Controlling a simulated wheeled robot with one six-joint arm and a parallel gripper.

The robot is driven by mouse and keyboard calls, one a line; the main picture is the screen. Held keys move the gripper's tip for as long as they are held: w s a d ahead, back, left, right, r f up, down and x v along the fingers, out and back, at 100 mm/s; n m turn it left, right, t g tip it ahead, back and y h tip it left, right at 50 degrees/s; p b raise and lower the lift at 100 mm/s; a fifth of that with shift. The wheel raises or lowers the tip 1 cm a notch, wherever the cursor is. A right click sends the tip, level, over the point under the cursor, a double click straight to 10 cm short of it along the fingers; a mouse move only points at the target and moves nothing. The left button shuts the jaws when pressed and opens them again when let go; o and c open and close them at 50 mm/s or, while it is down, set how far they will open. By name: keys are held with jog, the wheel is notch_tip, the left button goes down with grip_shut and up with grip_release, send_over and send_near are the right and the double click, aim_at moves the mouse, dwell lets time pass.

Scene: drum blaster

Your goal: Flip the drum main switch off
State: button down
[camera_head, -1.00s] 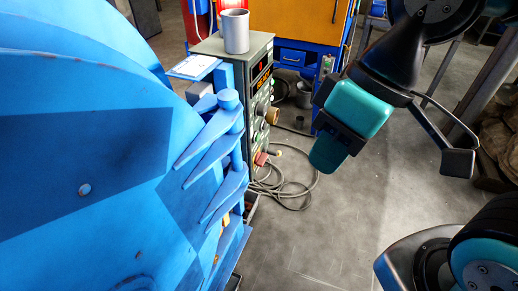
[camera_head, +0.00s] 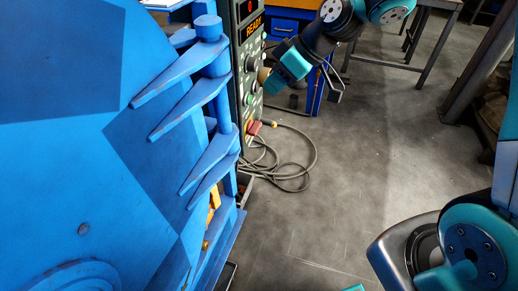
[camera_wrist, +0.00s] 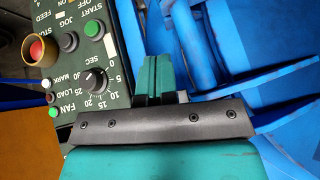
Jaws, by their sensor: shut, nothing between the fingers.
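The grey-green control panel (camera_head: 238,62) stands at the right of the blue drum machine. My gripper (camera_head: 268,83) is shut and empty, close to the panel's front by a tan knob. In the wrist view my shut teal fingers (camera_wrist: 160,75) overlap the panel's edge, beside the black dial (camera_wrist: 93,80). I cannot tell whether they touch the panel. A red switch with yellow (camera_head: 254,127) sits low on the panel in the head view. It may be the main switch; its position is unclear. No main switch label is readable.
The wrist view shows an upside-down panel with a red stop button (camera_wrist: 38,50) and a green start button (camera_wrist: 94,29). The lit display (camera_head: 253,27) reads READY. Blue machine arms (camera_head: 195,100) jut out beside the panel. A cable (camera_head: 290,150) lies on the otherwise open floor.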

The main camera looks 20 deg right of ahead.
jog(key=w+d+f+t+b, duration=0.1)
jog(key=w+d+f+b, duration=0.1)
jog(key=f, duration=0.4)
jog(key=w+d+f+t+b, duration=0.1)
jog(key=w+d+f, duration=0.2)
jog(key=w+f, duration=0.3)
jog(key=shift+d+f+n+b, duration=0.35)
jog(key=shift+d+f+n, duration=0.05)
jog(key=shift+f, duration=0.05)
jog(key=b, duration=0.1)
send_over(252, 133)
jog(key=s+d, duration=0.2)
notch_tip(252, 133, down, 7)
jog(key=f, duration=0.2)
jog(key=f+b, duration=0.1)
jog(key=shift+w+f, duration=0.15)
jog(key=shift+w, duration=0.1)
jog(key=shift+f, duration=0.4)
